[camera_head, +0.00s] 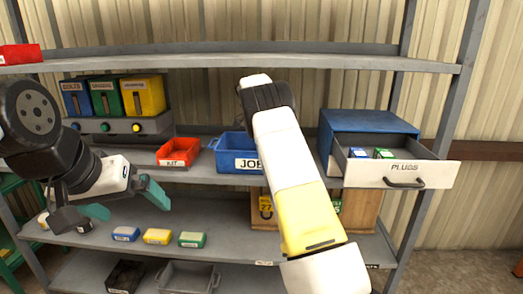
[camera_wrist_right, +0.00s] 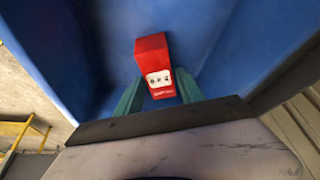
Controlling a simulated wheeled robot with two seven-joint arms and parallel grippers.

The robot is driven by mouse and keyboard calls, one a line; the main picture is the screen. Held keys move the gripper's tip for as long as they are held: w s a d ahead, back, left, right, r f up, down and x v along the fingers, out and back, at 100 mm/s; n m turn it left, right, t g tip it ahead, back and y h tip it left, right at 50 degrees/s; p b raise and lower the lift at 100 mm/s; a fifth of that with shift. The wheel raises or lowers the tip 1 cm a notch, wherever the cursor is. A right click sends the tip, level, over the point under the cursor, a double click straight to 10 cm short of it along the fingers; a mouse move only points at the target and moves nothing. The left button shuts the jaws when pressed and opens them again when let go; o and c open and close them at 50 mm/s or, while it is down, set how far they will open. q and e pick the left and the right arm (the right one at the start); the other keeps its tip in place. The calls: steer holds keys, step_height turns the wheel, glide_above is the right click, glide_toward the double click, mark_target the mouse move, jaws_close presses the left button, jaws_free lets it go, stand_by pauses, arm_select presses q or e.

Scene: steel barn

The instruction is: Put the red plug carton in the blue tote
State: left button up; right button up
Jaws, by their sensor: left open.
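The blue tote (camera_head: 228,163), labelled "JOB", stands on the middle shelf, partly hidden behind my right arm. In the right wrist view, the red plug carton (camera_wrist_right: 151,52) is between the green fingers of my right gripper (camera_wrist_right: 161,94), which look closed on its sides. Blue tote walls (camera_wrist_right: 232,45) surround it there; whether the carton touches the floor I cannot tell. My right gripper is hidden in the head view. My left gripper (camera_head: 123,201) is open and empty, in front of the shelves at the left.
A red bin (camera_head: 178,152) stands left of the tote. Blue, yellow and green cartons (camera_head: 157,236) lie on the shelf below. Blue, green and yellow holders (camera_head: 143,96) stand at the back left.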

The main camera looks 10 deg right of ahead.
steer(key=shift+r, duration=0.1)
steer(key=shift+r, duration=0.3)
steer(key=shift+s+a+r, duration=0.1)
steer(key=shift+a+r, duration=0.65)
steer(key=shift+a, duration=0.15)
steer(key=a, duration=0.3)
steer(key=s+a, duration=0.1)
steer(key=a, duration=0.6)
steer(key=shift+s+a, duration=0.15)
steer(key=shift+a, duration=0.15)
